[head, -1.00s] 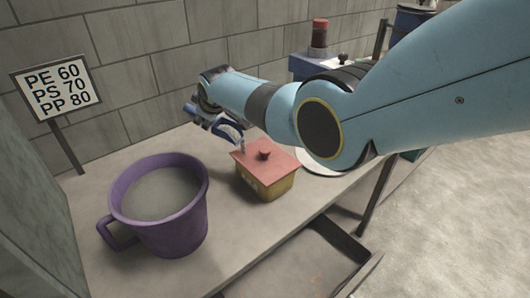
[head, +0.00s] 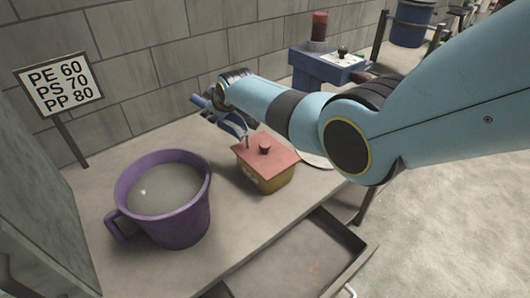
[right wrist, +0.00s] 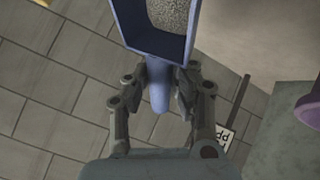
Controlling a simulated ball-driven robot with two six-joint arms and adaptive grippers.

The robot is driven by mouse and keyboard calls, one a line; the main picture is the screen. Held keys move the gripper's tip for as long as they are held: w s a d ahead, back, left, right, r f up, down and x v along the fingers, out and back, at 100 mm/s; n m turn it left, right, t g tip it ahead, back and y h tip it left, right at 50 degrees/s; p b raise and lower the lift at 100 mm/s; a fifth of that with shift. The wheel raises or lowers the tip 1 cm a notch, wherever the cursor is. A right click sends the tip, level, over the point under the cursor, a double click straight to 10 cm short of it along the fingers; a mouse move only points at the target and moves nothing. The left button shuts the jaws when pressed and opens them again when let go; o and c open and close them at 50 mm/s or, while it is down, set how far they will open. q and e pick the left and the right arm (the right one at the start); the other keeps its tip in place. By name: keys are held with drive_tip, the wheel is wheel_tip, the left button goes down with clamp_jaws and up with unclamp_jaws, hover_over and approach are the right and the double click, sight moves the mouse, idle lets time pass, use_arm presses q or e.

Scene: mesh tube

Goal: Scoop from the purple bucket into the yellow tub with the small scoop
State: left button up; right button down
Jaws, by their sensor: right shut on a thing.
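The purple bucket (head: 180,222) stands at the left of the table, filled with grey granules (head: 165,188). The yellow tub (head: 268,183) stands to its right, with a pink knobbed lid (head: 266,156) over its top. My right gripper (head: 222,108) is above the table, behind and left of the tub. It is shut on the blue handle of the small scoop (head: 236,128). In the right wrist view the scoop (right wrist: 122,22) holds grey granules, and its far end is cut off. The purple bucket's edge (right wrist: 310,110) shows at the right there. My left gripper is out of view.
A sign on a post (head: 58,86) stands behind the bucket. The block wall (head: 165,60) runs behind the table. A pale plate is partly hidden behind my right arm. An open drawer (head: 350,240) juts out below the table front. A blue machine (head: 325,66) stands beyond.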

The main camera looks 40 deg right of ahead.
drive_tip(key=shift+s+d+r+p, duration=0.15)
drive_tip(key=shift+s+p, duration=0.1)
drive_tip(key=shift+p, duration=0.05)
drive_tip(key=shift+s+d+r+t, duration=0.15)
drive_tip(key=shift+s+t, duration=0.05)
drive_tip(key=shift+t, duration=0.1)
drive_tip(key=shift+s+d+r+m+t+y, duration=0.15)
drive_tip(key=shift+s+d+r+t+y, duration=0.15)
drive_tip(key=shift+s, duration=0.2)
drive_tip(key=shift+s+d+r+m+t+y, duration=0.1)
drive_tip(key=shift+s+d+m+t+y, duration=0.15)
drive_tip(key=shift+s+d, duration=0.2)
drive_tip(key=shift+s, duration=0.1)
